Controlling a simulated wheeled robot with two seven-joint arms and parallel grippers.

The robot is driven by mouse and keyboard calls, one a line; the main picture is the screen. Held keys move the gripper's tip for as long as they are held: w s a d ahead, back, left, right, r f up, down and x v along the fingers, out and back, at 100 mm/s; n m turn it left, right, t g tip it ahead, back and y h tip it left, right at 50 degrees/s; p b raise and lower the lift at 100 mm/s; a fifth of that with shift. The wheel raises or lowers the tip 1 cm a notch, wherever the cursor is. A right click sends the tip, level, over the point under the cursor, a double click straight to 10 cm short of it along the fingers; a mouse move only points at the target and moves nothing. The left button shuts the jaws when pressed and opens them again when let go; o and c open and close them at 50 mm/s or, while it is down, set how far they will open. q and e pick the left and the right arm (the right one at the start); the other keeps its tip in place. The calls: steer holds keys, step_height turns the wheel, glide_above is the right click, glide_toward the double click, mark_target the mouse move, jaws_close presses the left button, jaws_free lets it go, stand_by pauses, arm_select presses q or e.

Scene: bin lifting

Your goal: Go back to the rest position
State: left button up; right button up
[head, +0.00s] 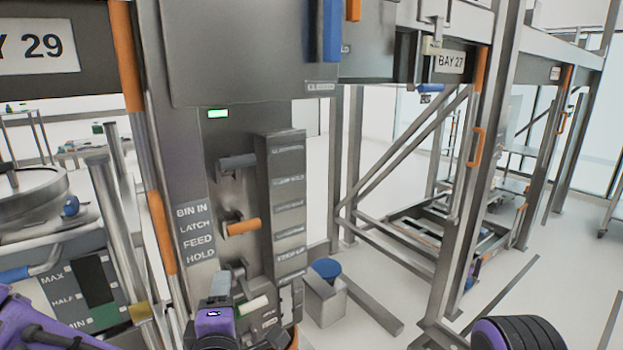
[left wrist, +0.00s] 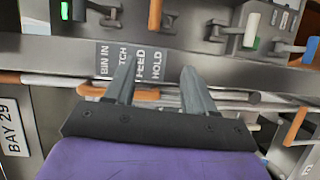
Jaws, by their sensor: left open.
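My left gripper (head: 231,272) is low in the head view, in front of the lower part of a grey control panel (head: 236,193). In the left wrist view its two grey fingers (left wrist: 158,72) are spread apart with nothing between them. Behind them are a label plate (left wrist: 142,62) reading BIN IN, LATCH, FEED, HOLD and an orange-and-grey bar (left wrist: 60,80). I cannot tell how far the fingertips are from these. My right gripper is not in view.
The panel has a grey lever (head: 237,161), an orange-handled lever (head: 243,226) and a lit green indicator (head: 218,113). A steel post (head: 475,170) stands right. A blue-topped block (head: 326,290) sits on the floor. A round metal vessel (head: 30,205) is at left.

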arm_select(q)
steer(key=s+a+f+m+g+h, duration=0.1)
steer(key=s+a+f+m+g, duration=0.15)
steer(key=f, duration=0.55)
steer(key=s+a+f+m+g, duration=0.15)
steer(key=f+m, duration=0.25)
steer(key=f, duration=0.5)
steer(key=s+a+f+m+g+h, duration=0.1)
steer(key=a+f+m+g, duration=0.15)
steer(key=f, duration=0.55)
steer(key=s+a+f+m+g+y+b, duration=0.1)
steer(key=s+a+f+m+g, duration=0.1)
steer(key=s+f, duration=0.7)
steer(key=s+a+f+m+g+y, duration=0.1)
steer(key=s+a+f+m+g, duration=0.1)
steer(key=s+a+f+g, duration=0.3)
steer(key=s+a+f, duration=0.1)
steer(key=s+f, duration=0.3)
steer(key=s, duration=0.5)
steer(key=shift+a+b, duration=0.4)
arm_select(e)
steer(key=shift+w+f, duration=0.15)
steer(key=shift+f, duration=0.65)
arm_select(q)
steer(key=shift+s, duration=0.1)
